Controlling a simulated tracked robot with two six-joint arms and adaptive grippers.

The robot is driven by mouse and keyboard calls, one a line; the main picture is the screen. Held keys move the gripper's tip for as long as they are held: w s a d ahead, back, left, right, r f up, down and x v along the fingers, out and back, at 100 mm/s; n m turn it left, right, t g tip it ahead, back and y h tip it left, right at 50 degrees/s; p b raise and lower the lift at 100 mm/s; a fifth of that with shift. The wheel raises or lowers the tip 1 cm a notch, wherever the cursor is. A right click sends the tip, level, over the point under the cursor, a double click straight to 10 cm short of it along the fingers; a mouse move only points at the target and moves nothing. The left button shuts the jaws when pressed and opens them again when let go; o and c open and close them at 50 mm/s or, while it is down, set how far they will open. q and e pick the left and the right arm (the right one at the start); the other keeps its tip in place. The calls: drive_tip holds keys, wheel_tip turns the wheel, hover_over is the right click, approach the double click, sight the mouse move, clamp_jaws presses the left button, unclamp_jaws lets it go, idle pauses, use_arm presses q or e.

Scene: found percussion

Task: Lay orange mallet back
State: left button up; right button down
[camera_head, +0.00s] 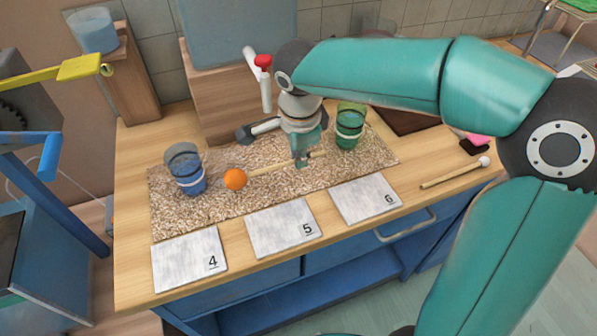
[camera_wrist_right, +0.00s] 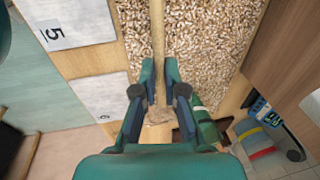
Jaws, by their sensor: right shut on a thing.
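The orange mallet has a round orange head (camera_head: 235,179) and a pale wooden stick (camera_head: 268,170). My right gripper (camera_head: 301,162) is shut on the stick, towards the end away from the head. The stick also runs between the two fingers in the right wrist view (camera_wrist_right: 157,35), where the head is out of frame. The mallet is over the speckled mat (camera_head: 220,210), behind the card marked 5 (camera_head: 280,228); I cannot tell whether it touches the mat. My left gripper is not in view.
A blue glass (camera_head: 187,175) stands left of the orange head, and a green glass (camera_head: 349,130) right of my gripper. A white-headed mallet (camera_head: 450,175) lies at the right. A red-topped tap (camera_head: 264,80) rises behind. Cards 4 (camera_head: 185,263) and 6 (camera_head: 362,200) lie in front.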

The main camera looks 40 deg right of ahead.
sight(300, 180)
drive_tip(key=shift+s+a+x, duration=0.1)
drive_tip(key=shift+s+x, duration=0.05)
drive_tip(key=shift+x, duration=0.65)
drive_tip(key=shift+s+a+x, duration=0.1)
drive_tip(key=shift+x, duration=0.65)
drive_tip(key=shift+s+a+x, duration=0.1)
drive_tip(key=shift+s+x, duration=0.05)
drive_tip(key=shift+x, duration=0.65)
drive_tip(key=shift+f+b, duration=0.15)
drive_tip(key=shift+b, duration=0.15)
drive_tip(key=c, duration=1.2)
unclamp_jaws()
drive_tip(key=shift+c, duration=0.2)
drive_tip(key=p+v, duration=0.1)
drive_tip(key=v, duration=1.1)
